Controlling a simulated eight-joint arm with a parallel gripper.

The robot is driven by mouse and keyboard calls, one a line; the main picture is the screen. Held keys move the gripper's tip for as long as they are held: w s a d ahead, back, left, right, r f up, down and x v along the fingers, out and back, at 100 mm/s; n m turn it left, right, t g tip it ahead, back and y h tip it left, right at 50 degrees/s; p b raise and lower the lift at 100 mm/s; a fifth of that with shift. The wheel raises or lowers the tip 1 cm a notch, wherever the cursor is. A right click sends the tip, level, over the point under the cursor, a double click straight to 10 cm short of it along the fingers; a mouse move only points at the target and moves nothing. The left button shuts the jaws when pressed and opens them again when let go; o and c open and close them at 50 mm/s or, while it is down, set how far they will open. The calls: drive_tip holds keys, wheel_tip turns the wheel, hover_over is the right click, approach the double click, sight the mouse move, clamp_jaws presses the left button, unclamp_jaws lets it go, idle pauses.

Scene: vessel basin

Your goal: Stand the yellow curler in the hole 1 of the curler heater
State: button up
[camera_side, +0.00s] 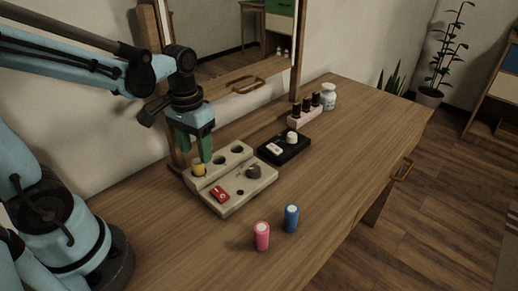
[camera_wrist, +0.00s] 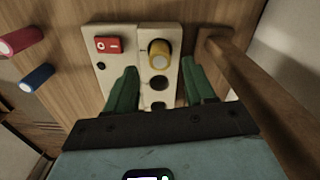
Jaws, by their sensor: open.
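The cream curler heater (camera_side: 236,190) stands on the wooden table, with a row of holes along its raised back. The yellow curler (camera_side: 198,170) stands upright in the hole at the left end of that row; it also shows in the wrist view (camera_wrist: 159,52). I cannot read any hole number. The other two holes look empty. My gripper (camera_side: 195,157) is open just above the yellow curler, its green fingers pointing down. In the wrist view, my fingertips (camera_wrist: 158,72) are apart with nothing held between them, and the curler lies just beyond them.
A pink curler (camera_side: 262,236) and a blue curler (camera_side: 291,218) stand in front of the heater. The heater has a red switch (camera_side: 220,194) and a dark knob (camera_side: 253,171). A black tray (camera_side: 284,148) lies behind it to the right. A mirror frame (camera_side: 297,50) rises behind.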

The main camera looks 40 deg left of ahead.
sight(198, 161)
wheel_tip(198, 161, up, 8)
drive_tip(key=d+f+t, duration=0.1)
drive_tip(key=t, duration=0.1)
drive_tip(key=d+f+m+t, duration=0.1)
drive_tip(key=t, duration=0.1)
drive_tip(key=d+f+m+t, duration=0.1)
drive_tip(key=t, duration=0.2)
drive_tip(key=shift+w+d, duration=0.15)
drive_tip(key=shift+d, duration=0.1)
